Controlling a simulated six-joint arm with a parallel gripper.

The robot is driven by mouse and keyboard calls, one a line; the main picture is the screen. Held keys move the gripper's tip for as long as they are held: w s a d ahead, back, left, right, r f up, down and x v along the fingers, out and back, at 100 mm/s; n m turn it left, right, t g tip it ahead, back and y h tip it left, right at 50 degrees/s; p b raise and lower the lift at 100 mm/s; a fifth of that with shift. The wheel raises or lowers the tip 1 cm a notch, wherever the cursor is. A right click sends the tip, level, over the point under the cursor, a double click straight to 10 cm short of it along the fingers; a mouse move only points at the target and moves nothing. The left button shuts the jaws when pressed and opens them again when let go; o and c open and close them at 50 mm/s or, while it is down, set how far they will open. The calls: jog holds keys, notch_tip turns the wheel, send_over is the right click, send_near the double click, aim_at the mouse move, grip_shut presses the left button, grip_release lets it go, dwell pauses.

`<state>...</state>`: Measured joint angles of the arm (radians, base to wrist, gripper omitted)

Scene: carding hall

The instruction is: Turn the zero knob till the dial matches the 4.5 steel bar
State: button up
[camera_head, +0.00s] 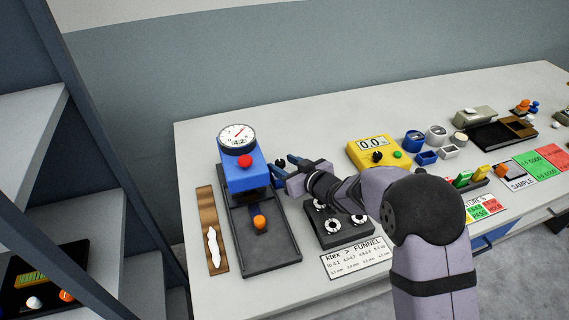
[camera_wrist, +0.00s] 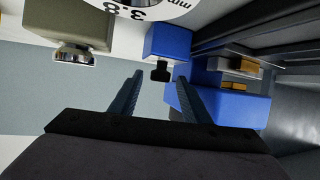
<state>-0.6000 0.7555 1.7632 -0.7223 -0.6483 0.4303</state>
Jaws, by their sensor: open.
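A blue gauge (camera_head: 240,178) with a round white dial (camera_head: 237,135) on top stands on a black base at the left of the table. The dial's needle is too small to read surely. A red knob (camera_head: 244,161) sits on its front. In the wrist view, a black knob (camera_wrist: 160,72) sticks out of a blue block (camera_wrist: 168,42), beside part of a white face (camera_wrist: 150,8) marked "3.8" and "mm". My gripper (camera_head: 282,163) is open at the gauge's right side. In the wrist view its fingertips (camera_wrist: 160,78) stand either side of the black knob, with gaps. I cannot make out a 4.5 steel bar.
A wooden strip (camera_head: 205,205) with a white piece lies left of the gauge. A black block with white dials (camera_head: 333,226) and a "klex > FUNNEL" card (camera_head: 345,262) are below my arm. A yellow meter (camera_head: 372,151) stands to the right. The back left of the table is clear.

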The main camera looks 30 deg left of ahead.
jog(key=shift+c, duration=0.6)
jog(key=c, duration=0.9)
jog(key=shift+w+r+n+g+p, duration=0.15)
jog(key=shift+n+g+p, duration=0.2)
jog(key=shift+p, duration=0.4)
